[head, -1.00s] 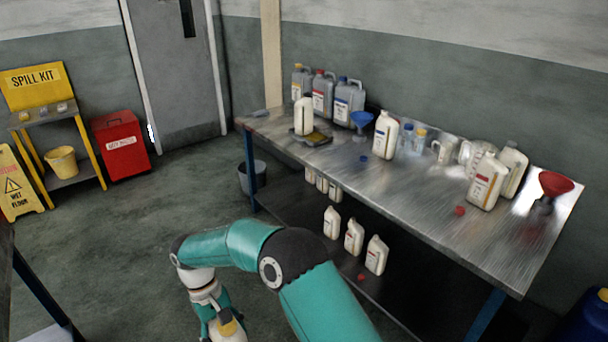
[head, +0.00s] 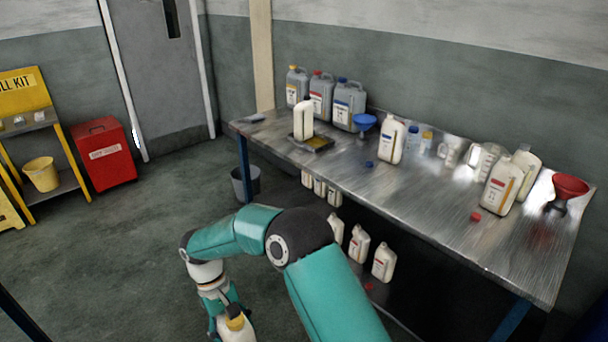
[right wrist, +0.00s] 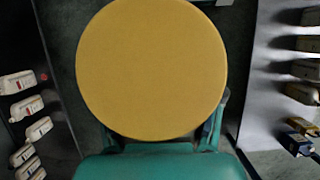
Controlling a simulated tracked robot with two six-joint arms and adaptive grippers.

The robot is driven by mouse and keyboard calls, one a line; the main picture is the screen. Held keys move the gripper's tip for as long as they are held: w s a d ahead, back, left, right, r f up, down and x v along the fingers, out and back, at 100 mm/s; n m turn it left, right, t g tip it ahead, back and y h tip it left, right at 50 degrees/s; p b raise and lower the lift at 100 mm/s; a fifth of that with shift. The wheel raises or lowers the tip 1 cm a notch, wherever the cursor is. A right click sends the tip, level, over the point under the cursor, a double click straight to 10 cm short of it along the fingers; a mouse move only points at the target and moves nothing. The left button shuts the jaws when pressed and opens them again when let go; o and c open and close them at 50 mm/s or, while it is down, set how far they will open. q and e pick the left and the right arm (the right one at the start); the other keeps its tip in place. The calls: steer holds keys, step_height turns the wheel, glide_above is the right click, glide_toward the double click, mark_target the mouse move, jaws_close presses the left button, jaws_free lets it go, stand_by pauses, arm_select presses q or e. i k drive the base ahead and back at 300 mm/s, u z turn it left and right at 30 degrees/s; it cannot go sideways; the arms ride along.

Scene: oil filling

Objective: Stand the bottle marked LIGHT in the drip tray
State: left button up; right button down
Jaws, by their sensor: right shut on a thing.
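My right gripper (head: 228,316) is low at the bottom of the head view, shut on a white bottle (head: 238,336) with a yellow cap. In the right wrist view the yellow cap (right wrist: 152,68) fills the middle and hides most of the bottle. No label can be read on it. The dark drip tray (head: 319,146) lies on the metal bench towards its far left end. The held bottle is well apart from the tray. My left gripper is not in view.
Large grey cans (head: 322,95) and a blue funnel (head: 364,122) stand behind the tray. White bottles (head: 391,141) and a red funnel (head: 569,190) are further right on the bench (head: 440,220). Several bottles (head: 384,262) stand on the shelf below. The floor (head: 120,260) left of the bench is open.

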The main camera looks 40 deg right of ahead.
mark_target(318, 146)
steer(key=z, duration=0.15)
steer(key=i, duration=1)
steer(key=z, duration=0.75)
steer(key=i, duration=1.1)
steer(key=z, duration=0.45)
steer(key=i, duration=0.95)
steer(key=z, duration=0.15)
